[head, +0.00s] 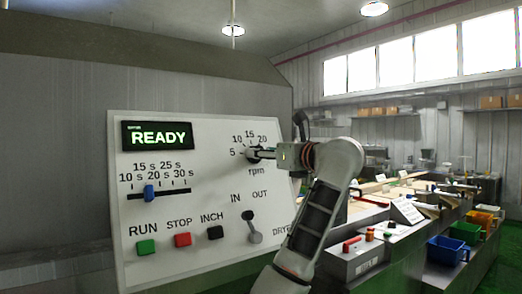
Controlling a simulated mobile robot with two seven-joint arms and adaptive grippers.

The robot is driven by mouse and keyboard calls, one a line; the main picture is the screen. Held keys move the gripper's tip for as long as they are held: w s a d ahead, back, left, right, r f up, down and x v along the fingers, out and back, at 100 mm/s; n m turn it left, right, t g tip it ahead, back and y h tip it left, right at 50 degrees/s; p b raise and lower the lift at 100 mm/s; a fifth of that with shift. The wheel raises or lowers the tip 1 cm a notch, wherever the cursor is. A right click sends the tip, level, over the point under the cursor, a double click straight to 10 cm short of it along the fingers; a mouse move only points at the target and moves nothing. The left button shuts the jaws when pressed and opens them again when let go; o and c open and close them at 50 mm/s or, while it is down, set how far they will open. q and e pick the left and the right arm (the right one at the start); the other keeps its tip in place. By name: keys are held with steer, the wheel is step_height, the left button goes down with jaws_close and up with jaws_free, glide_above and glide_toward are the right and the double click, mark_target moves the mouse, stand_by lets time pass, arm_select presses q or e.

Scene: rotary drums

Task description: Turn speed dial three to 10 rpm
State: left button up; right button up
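The speed dial (254,154) is a dark knob on the white control panel, with 5, 10, 15 and 20 printed around it and "rpm" below. My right gripper (266,153) is at the dial, reaching in from its right side. The fingertips overlap the knob and partly hide it, along with its pointer, so I cannot tell its setting. I also cannot tell whether the fingers grip the knob or only touch it. My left gripper is not in view.
The panel (200,262) also has a lit READY display (158,136), a blue slider (149,193), green RUN (145,247), red STOP (182,240) and black INCH (215,233) buttons, and an IN/OUT lever (254,237). Benches with colored bins (447,250) stand at right.

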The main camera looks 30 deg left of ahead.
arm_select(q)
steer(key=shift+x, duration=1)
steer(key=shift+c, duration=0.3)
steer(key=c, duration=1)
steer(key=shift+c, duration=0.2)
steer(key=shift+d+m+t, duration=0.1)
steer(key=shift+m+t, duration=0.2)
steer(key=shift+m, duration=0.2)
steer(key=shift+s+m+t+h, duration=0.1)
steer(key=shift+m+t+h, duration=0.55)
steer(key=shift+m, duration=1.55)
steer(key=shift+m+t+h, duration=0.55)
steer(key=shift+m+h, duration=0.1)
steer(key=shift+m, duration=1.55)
